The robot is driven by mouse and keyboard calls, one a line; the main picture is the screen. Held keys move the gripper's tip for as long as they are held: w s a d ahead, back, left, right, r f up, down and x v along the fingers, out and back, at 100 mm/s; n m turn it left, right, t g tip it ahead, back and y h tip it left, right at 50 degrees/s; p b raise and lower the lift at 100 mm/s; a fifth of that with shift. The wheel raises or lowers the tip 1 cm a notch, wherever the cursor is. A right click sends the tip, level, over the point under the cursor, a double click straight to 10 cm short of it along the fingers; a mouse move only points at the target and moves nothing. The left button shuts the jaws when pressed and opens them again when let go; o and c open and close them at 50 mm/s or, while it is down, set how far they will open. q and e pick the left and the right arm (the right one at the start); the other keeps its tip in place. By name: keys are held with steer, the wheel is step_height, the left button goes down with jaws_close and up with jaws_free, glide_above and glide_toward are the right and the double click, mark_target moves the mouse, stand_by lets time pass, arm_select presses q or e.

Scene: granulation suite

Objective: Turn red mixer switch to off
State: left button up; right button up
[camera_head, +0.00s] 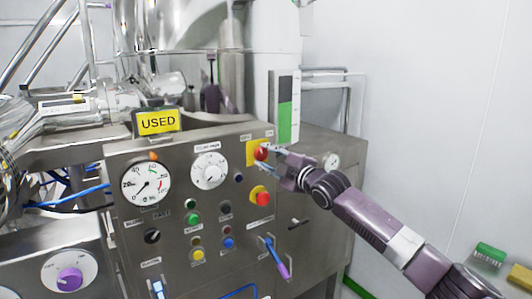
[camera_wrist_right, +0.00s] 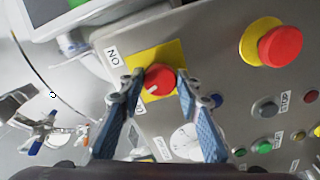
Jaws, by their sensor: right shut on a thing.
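The red mixer switch (camera_head: 261,152) is a round red knob on a yellow plate at the top right of the steel panel (camera_head: 125,225). In the right wrist view the switch (camera_wrist_right: 160,79) sits between my right gripper's blue fingers, which are shut on its sides. An ON label (camera_wrist_right: 113,57) is beside the plate; a second label is partly hidden by a finger. A white mark on the knob points to the lower left there. My right gripper (camera_head: 268,157) reaches it from the right in the head view. My left gripper is not in view.
A red mushroom button (camera_head: 263,198) on yellow is just below the switch. Dials, several coloured buttons and a purple lever (camera_head: 280,264) share the panel. A yellow USED sign (camera_head: 158,122) stands on top. A green-and-white display (camera_head: 286,108) rises behind the switch.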

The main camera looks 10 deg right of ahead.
steer(key=n+p, duration=0.2)
steer(key=n, duration=0.1)
steer(key=shift+r, duration=0.1)
steer(key=shift+n+p, duration=0.45)
steer(key=shift+n, duration=0.25)
steer(key=o, duration=1.2)
steer(key=shift+c, duration=0.2)
steer(key=v, duration=1.2)
